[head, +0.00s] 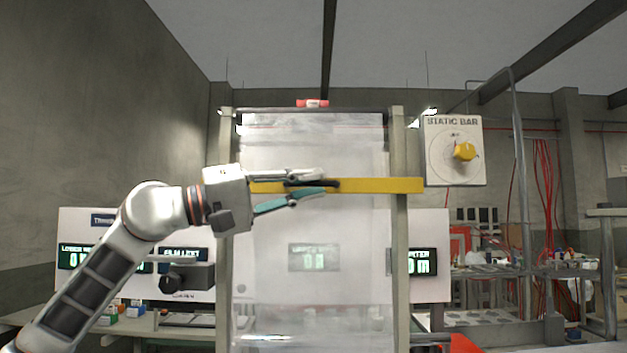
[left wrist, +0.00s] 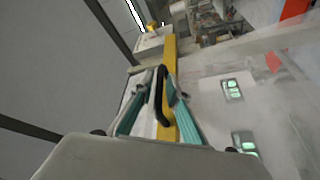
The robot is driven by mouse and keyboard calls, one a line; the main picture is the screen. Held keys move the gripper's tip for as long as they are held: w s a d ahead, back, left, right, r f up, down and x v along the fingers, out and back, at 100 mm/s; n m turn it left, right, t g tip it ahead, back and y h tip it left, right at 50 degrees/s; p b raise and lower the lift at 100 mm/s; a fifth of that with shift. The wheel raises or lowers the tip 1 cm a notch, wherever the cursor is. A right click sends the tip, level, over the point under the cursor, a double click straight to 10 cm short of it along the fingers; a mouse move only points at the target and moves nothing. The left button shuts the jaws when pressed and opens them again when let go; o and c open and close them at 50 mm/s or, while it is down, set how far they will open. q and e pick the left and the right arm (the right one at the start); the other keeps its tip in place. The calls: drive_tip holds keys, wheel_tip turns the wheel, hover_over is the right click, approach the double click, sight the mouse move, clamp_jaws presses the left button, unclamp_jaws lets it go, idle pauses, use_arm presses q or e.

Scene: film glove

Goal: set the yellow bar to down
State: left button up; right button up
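The yellow bar (head: 385,185) lies level across the front of the upright frame, over the clear film, in the upper half between the posts. It has a dark handle (head: 333,184) near its middle. My left gripper (head: 325,183) comes in from the left, its fingers above and below the handle and drawn together on it. In the left wrist view the yellow bar (left wrist: 170,52) runs away from me, and the teal-padded fingers (left wrist: 160,80) close in on both sides of the dark handle (left wrist: 160,98). Exact finger contact is hard to see. My right gripper is not in view.
Frame posts (head: 399,250) stand either side of the film (head: 315,225). A STATIC BAR panel (head: 440,175) with a yellow knob (head: 465,151) sits right of the bar. White panels with green displays (head: 422,262) stand behind. The film below the bar looks unobstructed.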

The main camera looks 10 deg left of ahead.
use_arm(q)
drive_tip(key=shift+w+d+r, duration=0.15)
drive_tip(key=shift+w+d, duration=0.1)
drive_tip(key=shift+d, duration=0.2)
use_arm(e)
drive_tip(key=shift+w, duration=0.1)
use_arm(q)
drive_tip(key=shift+c, duration=0.3)
clamp_jaws()
wheel_tip(320, 180, down, 11)
drive_tip(key=b, duration=0.5)
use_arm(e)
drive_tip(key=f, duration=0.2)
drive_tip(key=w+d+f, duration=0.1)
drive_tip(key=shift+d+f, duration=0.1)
use_arm(q)
drive_tip(key=shift+o, duration=0.3)
unclamp_jaws()
drive_tip(key=shift+d, duration=0.1)
drive_tip(key=shift+r, duration=0.15)
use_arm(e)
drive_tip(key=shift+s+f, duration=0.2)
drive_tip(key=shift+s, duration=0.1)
